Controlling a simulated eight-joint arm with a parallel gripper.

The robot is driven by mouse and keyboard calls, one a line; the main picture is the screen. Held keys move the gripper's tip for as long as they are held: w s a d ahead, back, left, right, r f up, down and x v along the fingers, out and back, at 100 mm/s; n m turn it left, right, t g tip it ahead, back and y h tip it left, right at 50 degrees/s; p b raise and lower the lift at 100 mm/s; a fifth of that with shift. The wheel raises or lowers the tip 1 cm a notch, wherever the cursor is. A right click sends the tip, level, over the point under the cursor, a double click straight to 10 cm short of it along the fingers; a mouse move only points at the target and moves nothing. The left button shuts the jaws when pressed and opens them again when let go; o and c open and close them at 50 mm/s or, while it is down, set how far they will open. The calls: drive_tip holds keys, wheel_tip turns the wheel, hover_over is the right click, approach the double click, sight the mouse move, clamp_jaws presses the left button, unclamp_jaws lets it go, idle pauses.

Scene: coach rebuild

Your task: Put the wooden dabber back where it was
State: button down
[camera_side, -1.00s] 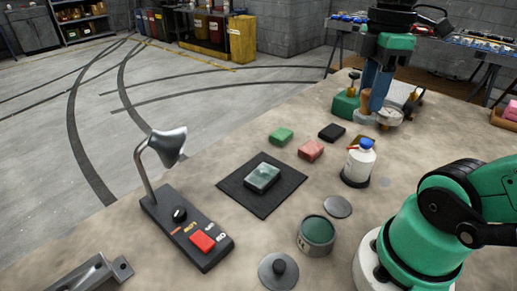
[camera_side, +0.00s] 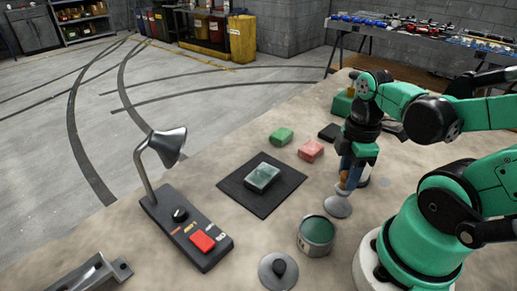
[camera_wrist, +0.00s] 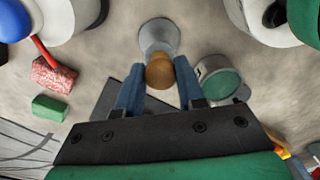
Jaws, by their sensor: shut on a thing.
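My gripper (camera_side: 346,178) is shut on the wooden dabber (camera_side: 343,184), with a blue finger on each side. In the wrist view the dabber's rounded brown end (camera_wrist: 160,74) shows between the fingertips. The dabber is upright, right over a flat grey disc (camera_side: 337,208) on the table. The pale grey shape below it in the wrist view (camera_wrist: 158,36) seems to be this disc or the dabber's lower part. I cannot tell whether dabber and disc touch.
A green-filled tin (camera_side: 317,234) stands close in front, and a knobbed lid (camera_side: 278,271) lies nearer. A blue-capped bottle (camera_wrist: 14,22) is close by, mostly hidden behind my gripper from the side. A dark mat (camera_side: 240,194) bears a glassy block (camera_side: 262,177).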

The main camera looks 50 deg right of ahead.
sight(340, 190)
drive_tip(key=shift+f, duration=1.85)
drive_tip(key=shift+f, duration=0.15)
drive_tip(key=c, duration=0.5)
unclamp_jaws()
drive_tip(key=shift+c, duration=0.2)
